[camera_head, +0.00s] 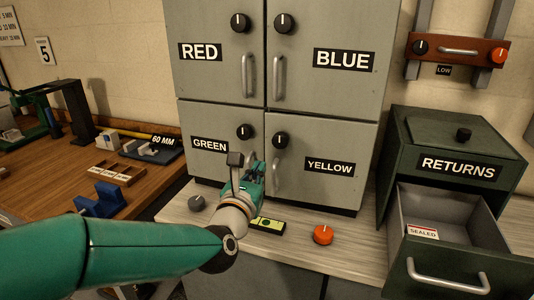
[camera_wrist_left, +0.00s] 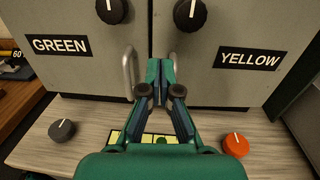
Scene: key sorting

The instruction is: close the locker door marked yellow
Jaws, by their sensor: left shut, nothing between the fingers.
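The locker door marked yellow (camera_head: 320,140) is the lower right door of a grey locker block. In the head view it looks flush with its neighbours. It also fills the right of the left wrist view (camera_wrist_left: 230,85), with a black knob (camera_wrist_left: 190,13) at its upper left. My left gripper (camera_head: 257,172) is shut and empty, in front of the seam between the green and yellow doors. In the left wrist view its fingertips (camera_wrist_left: 160,66) partly hide the yellow door's handle; I cannot tell whether they touch the door. My right gripper is not in view.
The green door (camera_head: 208,125) is to the left, red and blue doors above. On the ledge below are a grey knob (camera_head: 196,202), a yellow-green level-like block (camera_head: 268,225) and an orange knob (camera_head: 323,235). An open returns drawer (camera_head: 448,281) juts out at right.

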